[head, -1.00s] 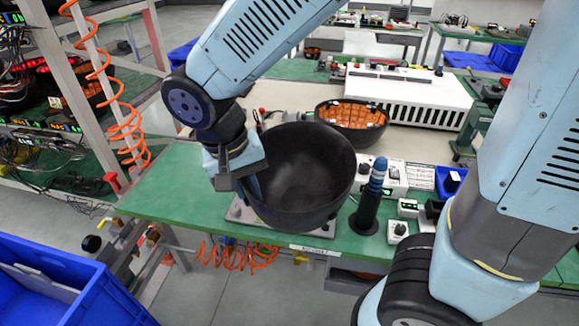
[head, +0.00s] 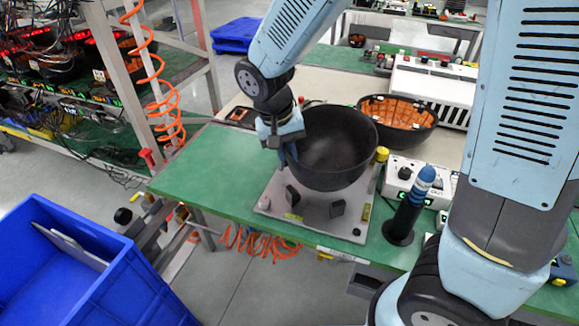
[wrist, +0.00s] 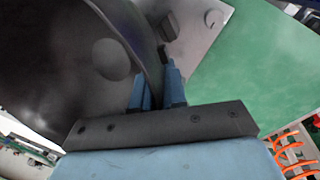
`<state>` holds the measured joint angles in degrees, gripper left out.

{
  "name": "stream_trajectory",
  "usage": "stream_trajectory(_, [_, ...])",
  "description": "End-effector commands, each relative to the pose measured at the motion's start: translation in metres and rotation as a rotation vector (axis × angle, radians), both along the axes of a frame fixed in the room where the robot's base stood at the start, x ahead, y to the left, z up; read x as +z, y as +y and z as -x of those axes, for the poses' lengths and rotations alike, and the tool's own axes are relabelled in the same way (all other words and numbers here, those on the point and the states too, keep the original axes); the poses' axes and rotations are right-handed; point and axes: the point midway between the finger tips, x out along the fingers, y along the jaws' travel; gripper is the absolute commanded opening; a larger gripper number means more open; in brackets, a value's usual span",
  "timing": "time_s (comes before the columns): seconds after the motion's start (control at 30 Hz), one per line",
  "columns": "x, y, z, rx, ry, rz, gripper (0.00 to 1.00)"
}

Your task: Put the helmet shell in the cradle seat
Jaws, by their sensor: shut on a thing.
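The helmet shell (head: 335,150) is a dark, hollow bowl with its open side facing up toward the head camera. My gripper (head: 287,150) is shut on its left rim. In the wrist view the two blue fingers (wrist: 158,90) pinch the rim of the shell (wrist: 70,65). The cradle seat (head: 318,212) is a pale plate on the green bench with dark upright pads. The shell is above the plate's back part and hides some of it. The front pads (head: 338,208) show clear of the shell. A plate corner and a dark pad also show in the wrist view (wrist: 205,18).
Another dark shell with orange lining (head: 400,112) lies behind. A dark post with a blue striped top (head: 408,210) stands right of the plate, near a white control box (head: 415,180). A blue bin (head: 90,265) stands on the floor at left. The green bench left of the plate is clear.

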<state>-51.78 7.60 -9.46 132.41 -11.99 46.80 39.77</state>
Motion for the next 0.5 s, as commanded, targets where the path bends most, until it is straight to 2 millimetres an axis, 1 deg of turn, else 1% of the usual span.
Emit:
stream_trajectory(0.03, [-0.008, -0.001, -0.006, -0.002, 0.001, 0.002, 0.0])
stream_trajectory(0.2, [-0.027, -0.002, -0.022, -0.001, 0.001, 0.001, 0.0])
stream_trajectory(0.5, [-0.039, -0.003, -0.033, -0.002, 0.0, 0.0, 0.0])
